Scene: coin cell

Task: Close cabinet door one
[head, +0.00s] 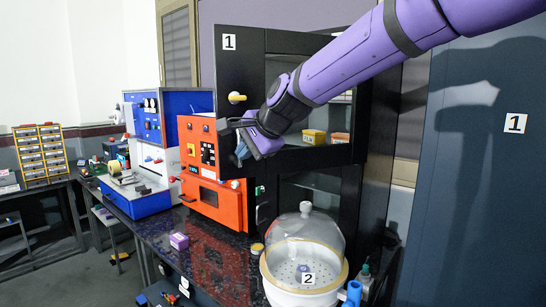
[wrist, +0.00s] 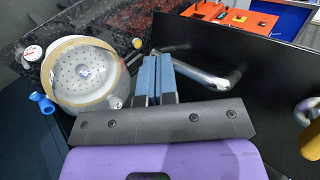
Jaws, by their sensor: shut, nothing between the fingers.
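A black cabinet door (head: 238,68) with a white "1" label stands swung open at the left of the black cabinet. A yellow knob (head: 237,97) is on its face. My gripper (head: 241,152) is in front of the door's lower part. Its blue fingers (wrist: 154,75) are together and empty, beside the silver handle. I cannot tell whether they touch it. My arm hides part of the cabinet opening.
A glass dome on a white base (head: 306,245) stands on the dark speckled counter (head: 215,255) below my gripper. An orange machine (head: 203,165) and a blue machine (head: 150,125) stand left. A blue panel (head: 470,190), also labelled "1", is at right. Small bins (head: 314,137) sit inside the cabinet.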

